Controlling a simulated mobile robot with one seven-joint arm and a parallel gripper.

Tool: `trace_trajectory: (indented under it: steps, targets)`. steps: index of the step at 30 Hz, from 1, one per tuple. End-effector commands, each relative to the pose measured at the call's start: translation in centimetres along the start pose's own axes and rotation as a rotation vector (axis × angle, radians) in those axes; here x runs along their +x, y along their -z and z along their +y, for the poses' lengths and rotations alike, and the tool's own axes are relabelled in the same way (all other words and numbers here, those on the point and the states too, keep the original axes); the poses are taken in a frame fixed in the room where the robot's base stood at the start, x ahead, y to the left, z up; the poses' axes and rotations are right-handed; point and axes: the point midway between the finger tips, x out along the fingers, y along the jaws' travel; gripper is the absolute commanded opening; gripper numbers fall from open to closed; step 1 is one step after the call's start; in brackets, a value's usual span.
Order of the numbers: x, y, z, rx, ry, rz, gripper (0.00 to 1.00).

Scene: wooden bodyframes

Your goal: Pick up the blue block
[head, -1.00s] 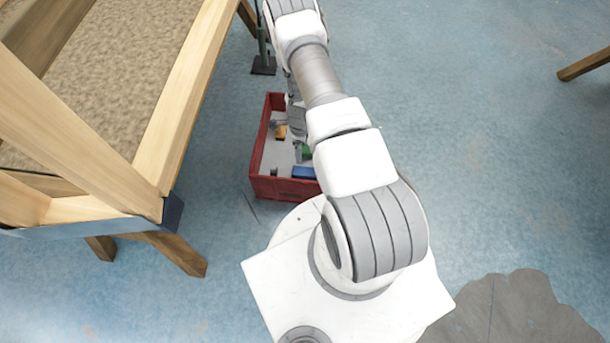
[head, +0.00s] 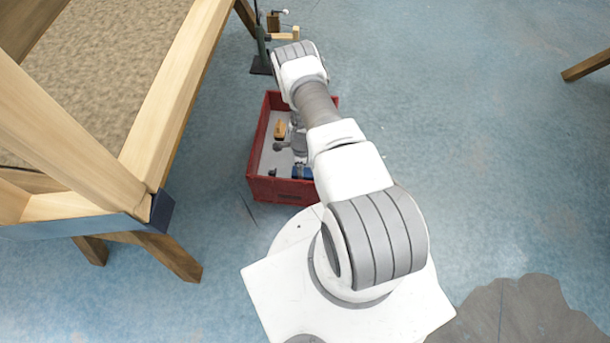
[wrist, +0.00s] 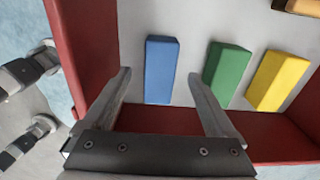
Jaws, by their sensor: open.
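The blue block (wrist: 161,70) lies on the grey floor of a red crate (wrist: 165,121), near one wall, in the wrist view. My gripper (wrist: 160,83) is open, with one finger to each side of the blue block and nothing held. The right finger lies between the blue block and a green block (wrist: 228,72). In the head view the blue block (head: 302,171) shows only partly inside the crate (head: 283,191), beneath my arm. I cannot tell how far the fingertips are above the crate floor.
A yellow block (wrist: 278,80) lies right of the green one, and an orange-brown block (wrist: 302,6) is at the top right. A wooden frame table (head: 160,110) stands left of the crate. A dark green stand (head: 262,50) is behind the crate.

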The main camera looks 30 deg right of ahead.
Motion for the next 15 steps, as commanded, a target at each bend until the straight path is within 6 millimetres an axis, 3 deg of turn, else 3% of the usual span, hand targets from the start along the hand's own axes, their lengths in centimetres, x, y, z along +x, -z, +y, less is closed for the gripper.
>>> trace_trajectory:
  steps: [7, 15]
  targets:
    - [4.0, 0.5, 0.0, -0.001, -0.001, 0.000, 0.91]
    - [4.2, 0.5, 0.0, 0.000, 0.000, 0.000, 0.91]
